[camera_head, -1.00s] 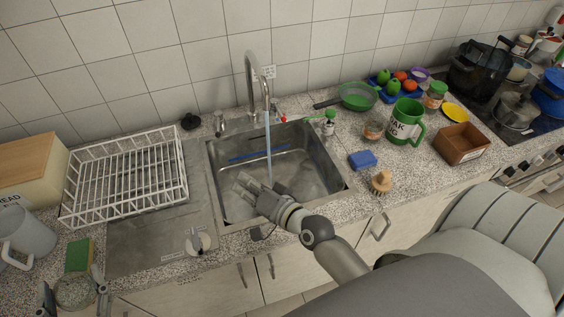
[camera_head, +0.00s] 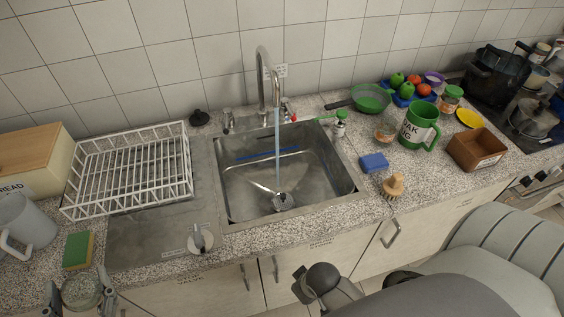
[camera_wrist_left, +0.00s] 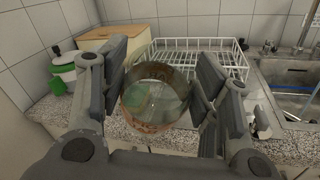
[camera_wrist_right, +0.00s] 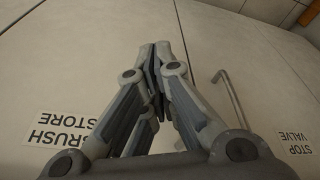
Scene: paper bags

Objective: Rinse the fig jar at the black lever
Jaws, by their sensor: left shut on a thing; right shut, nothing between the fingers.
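A clear glass jar (camera_wrist_left: 157,98) with a greenish patch inside is between the fingers of my left gripper (camera_wrist_left: 160,85), which is shut on it. In the head view the jar (camera_head: 80,290) is at the bottom left, by the counter's front edge; no fig label is readable. The tap (camera_head: 264,75) runs a stream of water (camera_head: 277,150) into the steel sink (camera_head: 235,208). A handle with a red tip (camera_head: 292,115) is right of the tap, a greyish handle (camera_head: 228,120) left; I cannot tell which lever is black. My right gripper (camera_wrist_right: 155,48) is shut and empty, facing the cabinet fronts.
A white dish rack (camera_head: 130,170) stands left of the sink. A green-yellow sponge (camera_head: 78,250) and grey pitcher (camera_head: 25,225) are near the jar. Right of the sink are a blue sponge (camera_head: 374,162), a brush (camera_head: 393,185) and a green mug (camera_head: 419,125). The sink is mostly clear.

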